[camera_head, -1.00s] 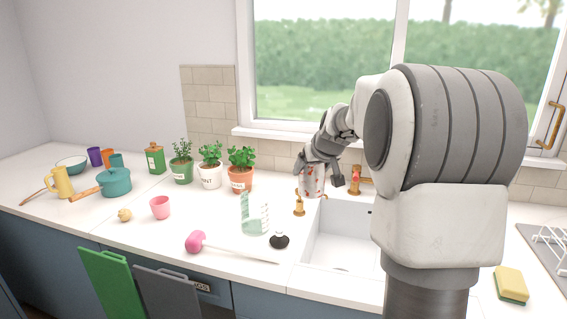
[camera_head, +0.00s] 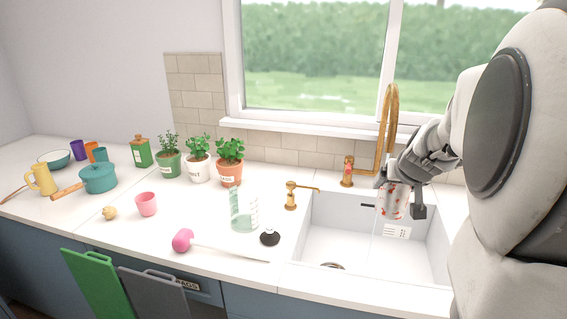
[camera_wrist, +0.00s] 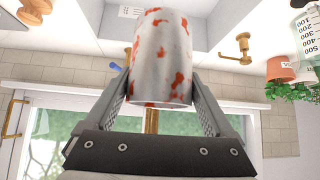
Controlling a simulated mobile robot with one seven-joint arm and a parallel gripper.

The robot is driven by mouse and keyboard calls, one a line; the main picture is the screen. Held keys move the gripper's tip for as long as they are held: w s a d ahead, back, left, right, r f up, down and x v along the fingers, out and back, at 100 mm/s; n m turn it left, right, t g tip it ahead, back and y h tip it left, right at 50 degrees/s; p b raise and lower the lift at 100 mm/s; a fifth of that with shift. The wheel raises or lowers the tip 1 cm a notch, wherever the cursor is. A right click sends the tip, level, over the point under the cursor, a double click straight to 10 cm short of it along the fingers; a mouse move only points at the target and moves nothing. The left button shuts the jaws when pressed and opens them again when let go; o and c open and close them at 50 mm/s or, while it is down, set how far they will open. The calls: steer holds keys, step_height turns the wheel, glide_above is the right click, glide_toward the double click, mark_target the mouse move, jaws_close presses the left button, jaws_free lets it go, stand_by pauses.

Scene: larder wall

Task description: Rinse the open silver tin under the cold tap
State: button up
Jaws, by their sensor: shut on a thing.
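My gripper (camera_head: 402,207) is shut on the silver tin (camera_head: 393,201), holding it over the right part of the white sink (camera_head: 330,235). In the wrist view the tin (camera_wrist: 163,55) sits between both fingers, with red smears over its side. I cannot see into its open end. The tall gold tap spout (camera_head: 388,110) arches just behind and above my gripper; its outlet is hidden. A red-marked tap handle (camera_head: 348,172) stands left of the spout. A blue-marked handle (camera_wrist: 116,67) shows in the wrist view; my gripper hides it from the head view. I see no running water.
A small brass spout (camera_head: 291,195) stands at the sink's left rim. Potted herbs (camera_head: 229,172) line the back. The sink's left part is empty.

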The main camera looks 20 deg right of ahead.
steer(key=w+d+f+p, duration=0.2)
steer(key=w+d, duration=0.5)
steer(key=w, duration=0.2)
steer(key=shift+w+f+p, duration=0.2)
steer(key=shift+w+p, duration=0.15)
steer(key=shift+p, duration=0.05)
steer(key=shift+s+d+f+b, duration=0.15)
steer(key=shift+d+b, duration=0.1)
steer(key=shift+b, duration=0.15)
stand_by(0.5)
steer(key=shift+s+d+b, duration=0.25)
steer(key=shift+d+b, duration=0.05)
steer(key=shift+b, duration=0.05)
steer(key=shift+w+a, duration=0.1)
steer(key=shift+w+a, duration=0.3)
steer(key=shift+a, duration=0.1)
steer(key=shift+s+d, duration=0.1)
